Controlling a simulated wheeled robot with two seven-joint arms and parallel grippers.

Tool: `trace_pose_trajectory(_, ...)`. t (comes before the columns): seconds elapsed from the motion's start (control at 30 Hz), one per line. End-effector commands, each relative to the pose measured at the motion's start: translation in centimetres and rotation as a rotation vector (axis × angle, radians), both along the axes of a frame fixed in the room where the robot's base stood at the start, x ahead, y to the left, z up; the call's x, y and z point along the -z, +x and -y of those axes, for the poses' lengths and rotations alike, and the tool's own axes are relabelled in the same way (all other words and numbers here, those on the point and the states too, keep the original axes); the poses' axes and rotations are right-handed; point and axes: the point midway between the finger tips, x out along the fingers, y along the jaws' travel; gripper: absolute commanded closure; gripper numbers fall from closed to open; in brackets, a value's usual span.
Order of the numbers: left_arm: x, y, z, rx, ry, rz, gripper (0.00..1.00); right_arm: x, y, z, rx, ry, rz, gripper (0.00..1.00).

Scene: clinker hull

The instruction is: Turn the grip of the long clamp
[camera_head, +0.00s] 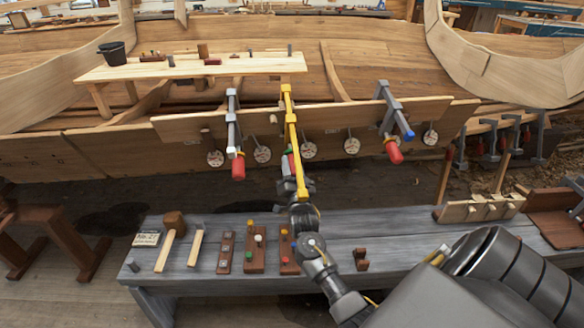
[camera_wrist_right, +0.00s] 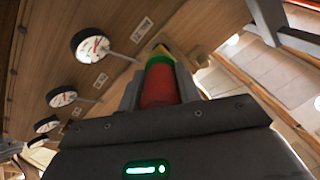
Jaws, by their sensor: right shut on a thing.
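The long clamp (camera_head: 291,118) is yellow and hangs on the edge of the hull plank, its bar running down toward me in the head view. Its red grip (camera_wrist_right: 160,88) has a green band at the far end and fills the middle of the right wrist view. My right gripper (camera_head: 301,198) is at the lower end of the clamp; in the wrist view its fingers (camera_wrist_right: 160,94) stand on both sides of the red grip, shut on it. In the head view the gripper and the yellow bar hide most of the grip. My left gripper is not in view.
Grey clamps with red grips hang at left (camera_head: 232,125) and right (camera_head: 388,110) on the plank (camera_head: 335,112). Round dials (camera_head: 309,150) hang along it. The grey bench (camera_head: 200,284) below holds a mallet (camera_head: 172,235) and wooden blocks (camera_head: 254,252). A plank table (camera_head: 190,68) stands behind.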

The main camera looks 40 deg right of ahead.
Motion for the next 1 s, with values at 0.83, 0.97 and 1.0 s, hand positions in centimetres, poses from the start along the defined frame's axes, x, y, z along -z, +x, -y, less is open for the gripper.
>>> trace_pose_trajectory(0.83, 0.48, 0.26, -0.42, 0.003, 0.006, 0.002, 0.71, 0.0, 0.0, -0.06, -0.09, 0.164, 0.099, 0.89)
trace_pose_trajectory(0.97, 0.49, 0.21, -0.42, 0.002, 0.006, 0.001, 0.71, 0.0, 0.0, -0.06, -0.09, 0.163, 0.098, 0.61)
trace_pose_trajectory(1.0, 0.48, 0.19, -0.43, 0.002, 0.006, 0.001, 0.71, 0.0, 0.0, -0.06, -0.09, 0.163, 0.098, 0.56)
